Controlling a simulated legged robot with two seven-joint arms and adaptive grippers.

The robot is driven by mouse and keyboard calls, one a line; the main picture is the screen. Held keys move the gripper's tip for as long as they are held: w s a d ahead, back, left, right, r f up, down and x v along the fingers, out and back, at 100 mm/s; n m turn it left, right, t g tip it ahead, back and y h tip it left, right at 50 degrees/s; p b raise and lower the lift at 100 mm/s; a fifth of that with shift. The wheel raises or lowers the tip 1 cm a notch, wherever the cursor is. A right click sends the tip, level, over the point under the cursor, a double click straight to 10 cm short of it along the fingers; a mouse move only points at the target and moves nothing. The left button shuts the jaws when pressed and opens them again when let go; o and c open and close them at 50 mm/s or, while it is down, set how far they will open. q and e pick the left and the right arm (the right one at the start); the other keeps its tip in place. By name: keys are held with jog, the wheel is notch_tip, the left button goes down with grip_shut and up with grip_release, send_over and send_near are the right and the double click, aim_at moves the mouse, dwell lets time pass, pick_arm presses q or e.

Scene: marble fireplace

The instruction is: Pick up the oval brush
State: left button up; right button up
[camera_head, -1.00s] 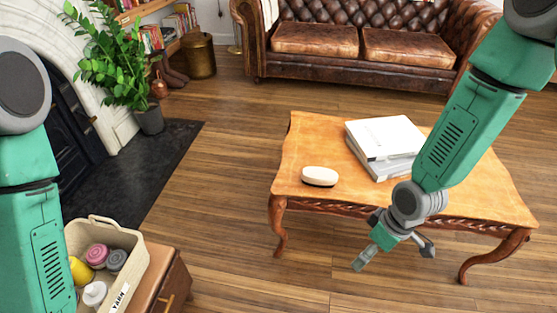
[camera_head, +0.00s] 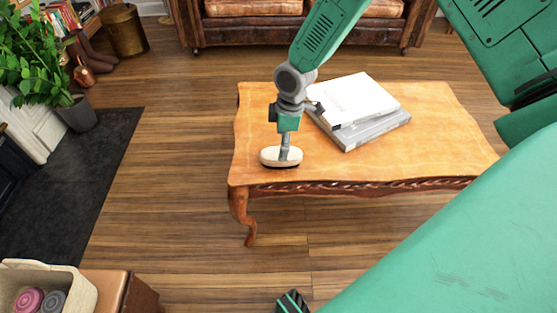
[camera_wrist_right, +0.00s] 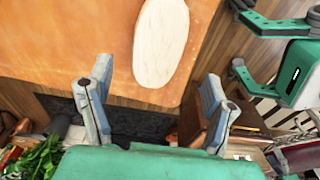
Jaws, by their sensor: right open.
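The oval brush (camera_head: 268,156) has a cream top and a dark underside, and lies near the front left of the wooden coffee table. In the right wrist view the pale oval top of the brush (camera_wrist_right: 163,40) is ahead of my fingers, within the gap between them. My right gripper (camera_head: 285,150) is over the brush in the head view and hides part of its top. Its two grey fingers (camera_wrist_right: 158,80) are spread apart in the wrist view. I cannot tell whether they touch the brush. My left gripper is not in view.
The coffee table (camera_head: 420,150) also holds two stacked books (camera_head: 355,105), behind and right of the brush. A beige bin (camera_head: 75,277) with yarn stands on a brown cabinet (camera_head: 118,290) at bottom left. A leather sofa (camera_head: 250,30) is at the back.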

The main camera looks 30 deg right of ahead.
jog(key=shift+d+f, duration=0.45)
jog(key=shift+f, duration=0.15)
jog(key=f+b, duration=0.2)
jog(key=f, duration=0.1)
jog(key=a+f+b, duration=0.1)
jog(key=shift+w+a+f, duration=0.1)
jog(key=shift+w+f, duration=0.05)
jog(key=shift+w, duration=0.1)
jog(key=shift+a+f, duration=0.1)
jog(key=shift+d, duration=0.5)
jog(key=c, duration=1.3)
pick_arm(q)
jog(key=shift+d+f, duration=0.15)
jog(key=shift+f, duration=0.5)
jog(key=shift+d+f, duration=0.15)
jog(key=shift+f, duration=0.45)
pick_arm(e)
jog(key=shift+a, duration=0.1)
